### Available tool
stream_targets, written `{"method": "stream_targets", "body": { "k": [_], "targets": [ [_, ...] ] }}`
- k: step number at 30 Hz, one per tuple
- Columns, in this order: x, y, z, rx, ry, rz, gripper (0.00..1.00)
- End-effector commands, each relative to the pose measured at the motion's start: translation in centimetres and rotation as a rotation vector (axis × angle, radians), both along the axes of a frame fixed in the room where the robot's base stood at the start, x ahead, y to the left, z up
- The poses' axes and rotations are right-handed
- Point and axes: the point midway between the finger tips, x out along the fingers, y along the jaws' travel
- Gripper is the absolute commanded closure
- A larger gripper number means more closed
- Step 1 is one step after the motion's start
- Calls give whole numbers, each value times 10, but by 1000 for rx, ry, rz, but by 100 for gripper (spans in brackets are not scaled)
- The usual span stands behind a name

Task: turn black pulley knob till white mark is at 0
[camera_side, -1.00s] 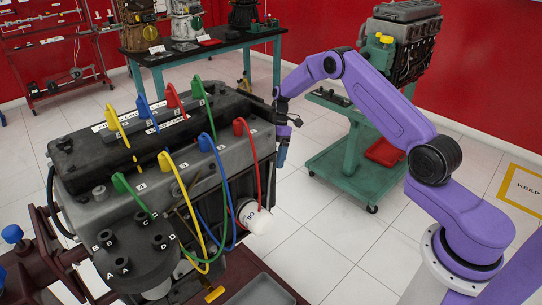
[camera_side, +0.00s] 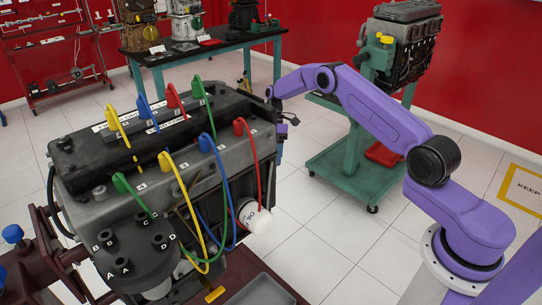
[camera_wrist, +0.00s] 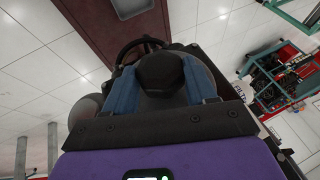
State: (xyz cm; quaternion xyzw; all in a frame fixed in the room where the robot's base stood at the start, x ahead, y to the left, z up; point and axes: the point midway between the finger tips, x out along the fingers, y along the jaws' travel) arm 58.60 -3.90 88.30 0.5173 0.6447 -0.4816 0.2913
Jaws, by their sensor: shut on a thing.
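The black pulley knob (camera_wrist: 163,70) is a dark, faceted knob in the upper middle of the wrist view. The two blue fingers of my gripper (camera_wrist: 161,84) stand on either side of it and are shut on it. A dark round rim, likely the pulley, shows behind the knob. I cannot make out the white mark or the 0 in either view. In the side view my gripper (camera_side: 281,143) is at the far right end of the grey engine (camera_side: 105,180), and the engine hides the knob.
Red, blue, green and yellow leads loop over the engine, with a white filter (camera_side: 253,216) low on its near side. A green stand (camera_side: 345,170) with another engine is behind my arm. A bench (camera_side: 205,48) with engine parts stands at the back. Open tiled floor lies at right.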

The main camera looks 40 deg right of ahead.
Motion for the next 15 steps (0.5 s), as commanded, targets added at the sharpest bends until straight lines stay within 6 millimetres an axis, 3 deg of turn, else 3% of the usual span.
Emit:
{"method": "stream_targets", "body": {
  "k": [15],
  "targets": [
    [3, 0, -1, -6, 110, 1, 74]
  ]
}}
